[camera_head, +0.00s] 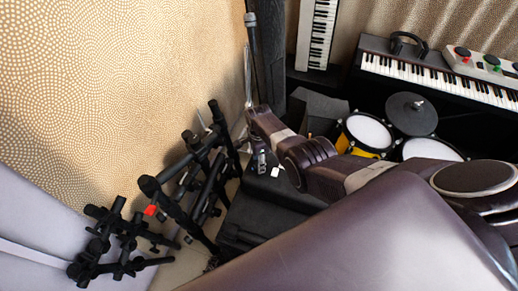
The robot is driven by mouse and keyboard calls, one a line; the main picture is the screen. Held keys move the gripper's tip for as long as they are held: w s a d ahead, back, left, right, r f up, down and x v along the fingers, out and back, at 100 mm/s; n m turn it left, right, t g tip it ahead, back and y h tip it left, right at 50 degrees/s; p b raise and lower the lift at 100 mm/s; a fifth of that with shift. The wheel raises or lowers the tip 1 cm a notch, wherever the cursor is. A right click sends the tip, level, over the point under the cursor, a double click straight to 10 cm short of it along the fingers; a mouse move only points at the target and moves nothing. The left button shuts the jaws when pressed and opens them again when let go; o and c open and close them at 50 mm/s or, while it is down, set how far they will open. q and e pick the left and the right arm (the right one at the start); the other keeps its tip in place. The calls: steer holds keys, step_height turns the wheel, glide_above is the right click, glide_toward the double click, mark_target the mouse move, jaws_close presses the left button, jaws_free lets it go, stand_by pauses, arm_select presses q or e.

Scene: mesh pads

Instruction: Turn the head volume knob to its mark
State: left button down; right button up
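I cannot make out the head volume knob or its mark. Black box-shaped gear (262,215), possibly amplifier cabinets, stands below my arm, and its front controls are not visible. My purple-brown arm comes in from the right and ends above this gear. What seems to be my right gripper (260,155) hangs at the arm's end, small and dark with grey parts. Its fingers are too small to read, and I cannot tell whether it touches anything. My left gripper is not in view.
Black stands (195,180) with clamps crowd the left, beside a patterned gold wall (110,90). Drum pads (368,132) lie behind my arm. A keyboard (440,80) with headphones (408,44) and a white unit with coloured knobs (482,64) are at upper right. Free room is tight.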

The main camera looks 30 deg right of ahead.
step_height(320, 180, up, 11)
steer(key=shift+r, duration=0.15)
stand_by(0.4)
stand_by(0.4)
steer(key=shift+s, duration=0.1)
